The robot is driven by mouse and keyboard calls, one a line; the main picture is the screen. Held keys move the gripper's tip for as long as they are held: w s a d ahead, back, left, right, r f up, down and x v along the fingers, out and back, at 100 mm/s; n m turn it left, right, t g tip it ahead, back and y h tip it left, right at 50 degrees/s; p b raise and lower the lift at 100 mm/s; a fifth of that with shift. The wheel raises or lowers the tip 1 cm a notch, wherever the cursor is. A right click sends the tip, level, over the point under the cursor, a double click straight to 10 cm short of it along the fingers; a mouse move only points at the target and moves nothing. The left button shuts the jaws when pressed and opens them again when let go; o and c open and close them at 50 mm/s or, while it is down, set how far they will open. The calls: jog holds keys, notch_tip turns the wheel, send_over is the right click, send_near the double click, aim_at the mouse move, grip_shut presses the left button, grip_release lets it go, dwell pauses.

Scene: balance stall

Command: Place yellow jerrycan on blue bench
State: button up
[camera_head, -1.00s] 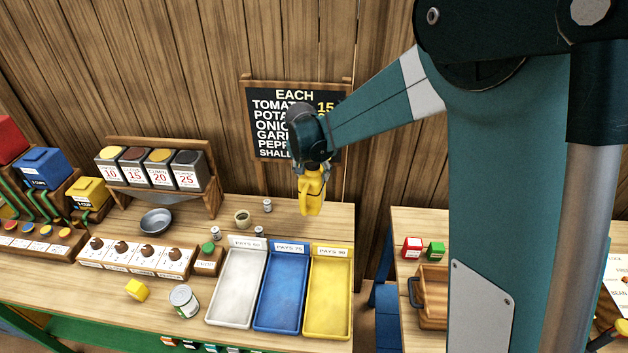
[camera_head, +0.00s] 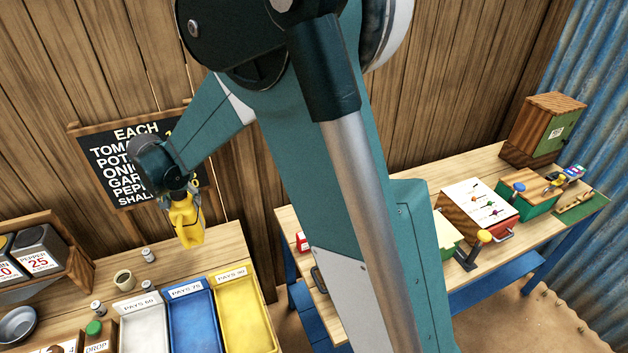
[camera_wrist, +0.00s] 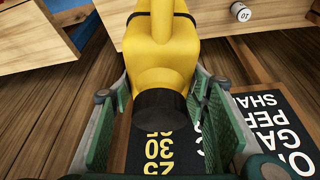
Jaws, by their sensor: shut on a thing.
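A yellow jerrycan (camera_head: 188,224) hangs in my gripper (camera_head: 184,194), in the air above the back of the left stall table. In the wrist view my gripper (camera_wrist: 160,118) has its green-padded fingers on both sides of the jerrycan (camera_wrist: 160,45), around its black-capped end. The blue bench (camera_head: 449,176), with a wooden top and blue frame, stands to the right, well apart from the jerrycan. My arm hides part of its left side.
White, blue (camera_head: 192,318) and yellow (camera_head: 245,308) trays lie below the jerrycan. A price chalkboard (camera_head: 120,165) stands behind. On the bench are a lever device (camera_head: 477,250), a white-topped box (camera_head: 480,205) and a wooden cabinet (camera_head: 542,130). Some bare bench top shows at its back.

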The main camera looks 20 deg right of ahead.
jog(key=shift+d, duration=0.15)
jog(key=w+d+r+m+g+h+p, duration=0.15)
jog(key=d+m, duration=0.35)
jog(key=d, duration=1.7)
jog(key=w+d+m+g+h+p, duration=0.1)
jog(key=w+d+m+h, duration=0.2)
jog(key=d, duration=1.9)
jog(key=s+d+m, duration=0.2)
jog(key=s+d, duration=0.3)
jog(key=d, duration=0.9)
jog(key=s+d+m+g, duration=0.1)
jog(key=s+d+m, duration=0.2)
jog(key=d, duration=1)
jog(key=s+d+f+m+g+y, duration=0.1)
jog(key=s+d, duration=0.6)
jog(key=d, duration=0.7)
jog(key=shift+d+m+b, duration=0.3)
jog(key=shift+m+b, duration=0.15)
jog(key=shift+m, duration=0.35)
jog(key=shift+f, duration=0.25)
jog(key=shift+f, duration=3.1)
